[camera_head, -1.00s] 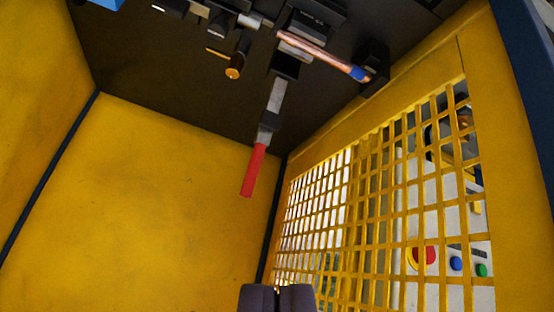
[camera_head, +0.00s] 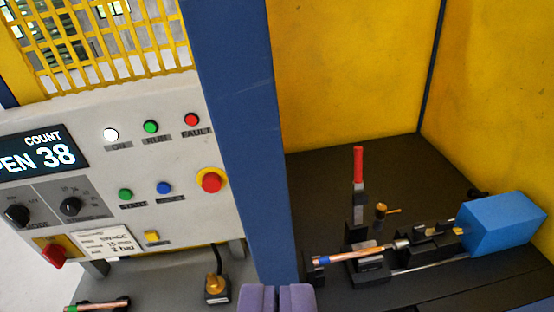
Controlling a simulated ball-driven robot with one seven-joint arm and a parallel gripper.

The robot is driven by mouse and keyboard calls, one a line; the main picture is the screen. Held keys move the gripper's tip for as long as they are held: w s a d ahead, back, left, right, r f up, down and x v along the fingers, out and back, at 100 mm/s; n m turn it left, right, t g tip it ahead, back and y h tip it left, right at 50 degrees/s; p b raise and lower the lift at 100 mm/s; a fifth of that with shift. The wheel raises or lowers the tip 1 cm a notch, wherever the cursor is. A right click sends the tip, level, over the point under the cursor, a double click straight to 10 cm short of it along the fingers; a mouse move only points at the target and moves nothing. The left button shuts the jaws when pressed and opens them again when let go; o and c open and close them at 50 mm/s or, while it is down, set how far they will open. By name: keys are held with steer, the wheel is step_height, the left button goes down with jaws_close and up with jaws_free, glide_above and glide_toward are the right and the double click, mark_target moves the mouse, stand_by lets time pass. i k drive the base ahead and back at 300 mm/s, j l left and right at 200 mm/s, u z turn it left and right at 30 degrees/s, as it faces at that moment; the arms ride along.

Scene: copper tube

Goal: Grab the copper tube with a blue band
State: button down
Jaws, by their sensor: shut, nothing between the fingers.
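A copper tube with a blue band (camera_head: 350,254) lies across a black fixture inside the yellow-walled enclosure, at lower right. Its blue band is near its left end, and its right end meets a grey metal part. My gripper (camera_head: 277,298) shows at the bottom edge as two purple-grey fingers, closed together and empty. It is left of the tube in the picture and apart from it.
A blue post (camera_head: 235,130) stands left of the enclosure opening. A blue block (camera_head: 500,224) and an upright red handle (camera_head: 358,165) are by the fixture. A control panel (camera_head: 120,170) is at left. Another copper tube (camera_head: 97,306), with a green band, lies below it.

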mark_target(364, 252)
steer(key=i+l+z, duration=0.45)
steer(key=i, duration=0.3)
steer(key=i+l+z, duration=0.25)
steer(key=i, duration=0.2)
steer(key=k+j, duration=0.05)
steer(key=j, duration=0.05)
